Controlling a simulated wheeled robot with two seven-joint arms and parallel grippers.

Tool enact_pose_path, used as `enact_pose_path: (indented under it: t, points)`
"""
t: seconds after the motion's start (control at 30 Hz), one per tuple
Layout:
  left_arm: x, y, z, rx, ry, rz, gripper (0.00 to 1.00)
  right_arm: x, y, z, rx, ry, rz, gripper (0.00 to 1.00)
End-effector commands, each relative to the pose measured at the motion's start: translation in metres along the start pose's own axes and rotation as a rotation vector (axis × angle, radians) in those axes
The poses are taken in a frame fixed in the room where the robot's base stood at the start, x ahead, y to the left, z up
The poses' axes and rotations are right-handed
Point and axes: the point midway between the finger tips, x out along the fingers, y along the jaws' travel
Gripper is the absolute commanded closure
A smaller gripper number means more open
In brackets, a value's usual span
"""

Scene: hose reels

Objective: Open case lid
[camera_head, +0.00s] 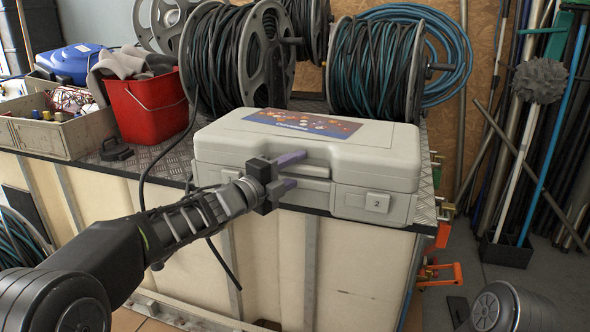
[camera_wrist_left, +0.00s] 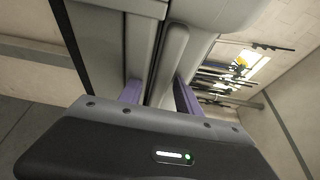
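A light grey case (camera_head: 360,206) lies on the bench top with its lid (camera_head: 385,142) down. The lid has a blue and red printed label, and a latch plate marked "2" (camera_head: 377,202) is on the front right. My left gripper (camera_head: 297,171) is at the case's front, its purple fingers apart, one above the other, around the handle (camera_head: 316,169). In the left wrist view the handle (camera_wrist_left: 172,60) runs between the two fingers (camera_wrist_left: 158,95), with a gap beside one finger. The fingertips are partly hidden by the case. My right gripper is out of view.
A red bucket (camera_head: 147,108) and a parts box (camera_head: 62,134) stand left of the case. Hose reels (camera_head: 376,68) stand close behind it. A dark cable hangs over the bench front near my left wrist.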

Motion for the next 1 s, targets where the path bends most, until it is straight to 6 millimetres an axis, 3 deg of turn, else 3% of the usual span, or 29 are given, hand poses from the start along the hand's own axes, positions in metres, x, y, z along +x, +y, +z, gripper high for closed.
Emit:
enact_pose_path:
  t: [0.07, 0.53, 1.0]
  points:
    - [-0.0002, 0.0000, 0.0001, 0.000, 0.000, 0.000, 0.61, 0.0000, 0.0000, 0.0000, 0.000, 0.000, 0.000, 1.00]
    - [-0.0004, 0.0002, 0.0001, 0.000, 0.000, 0.000, 0.99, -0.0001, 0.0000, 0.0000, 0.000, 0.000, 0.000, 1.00]
    - [-0.0005, 0.0004, 0.0002, 0.000, 0.000, 0.001, 1.00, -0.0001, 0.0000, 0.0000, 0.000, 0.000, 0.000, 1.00]
